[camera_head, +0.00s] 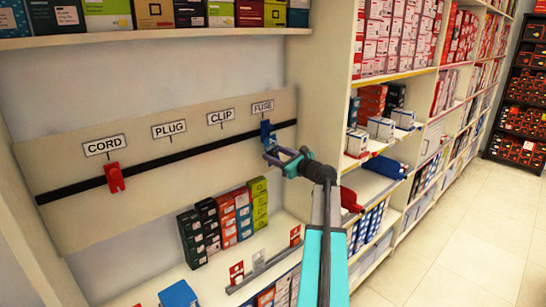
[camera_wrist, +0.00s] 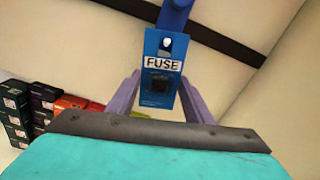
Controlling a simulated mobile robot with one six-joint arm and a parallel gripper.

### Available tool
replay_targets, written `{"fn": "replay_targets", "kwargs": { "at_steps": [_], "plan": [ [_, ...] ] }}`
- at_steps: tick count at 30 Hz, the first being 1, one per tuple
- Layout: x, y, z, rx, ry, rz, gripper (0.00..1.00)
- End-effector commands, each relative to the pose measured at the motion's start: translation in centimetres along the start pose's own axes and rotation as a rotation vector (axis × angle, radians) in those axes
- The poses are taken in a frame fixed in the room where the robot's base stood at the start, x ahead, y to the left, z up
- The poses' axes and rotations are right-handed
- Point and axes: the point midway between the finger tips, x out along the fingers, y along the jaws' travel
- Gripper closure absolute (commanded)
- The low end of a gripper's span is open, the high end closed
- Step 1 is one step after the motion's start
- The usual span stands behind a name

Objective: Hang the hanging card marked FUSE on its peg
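The blue card marked FUSE (camera_wrist: 160,94) hangs upright just below a blue peg (camera_wrist: 174,14) in the wrist view. The card's hole is near its top edge; I cannot tell whether the peg passes through it. In the head view, blue card and peg (camera_head: 266,131) blend together below the FUSE label (camera_head: 263,107) on the dark rail. My gripper (camera_head: 281,158) is just below and in front of them.
A red peg (camera_head: 114,177) is on the rail (camera_head: 180,156) under the CORD label. Several boxes (camera_head: 222,222) stand on the shelf below the board. A tall shelf side (camera_head: 325,70) rises close to the right of my gripper.

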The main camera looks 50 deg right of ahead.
Motion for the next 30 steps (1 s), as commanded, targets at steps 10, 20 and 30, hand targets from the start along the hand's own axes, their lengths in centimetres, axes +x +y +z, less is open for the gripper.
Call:
{"fn": "replay_targets", "kwargs": {
  "at_steps": [10,20,30],
  "plan": [
    [0.0,0.0,0.0,0.000,0.000,0.000,0.32],
    [-1.1,0.1,-0.1,-0.001,-0.001,0.000,0.32],
    [-5.9,0.2,-0.3,-0.001,0.000,-0.002,0.32]
  ]
}}
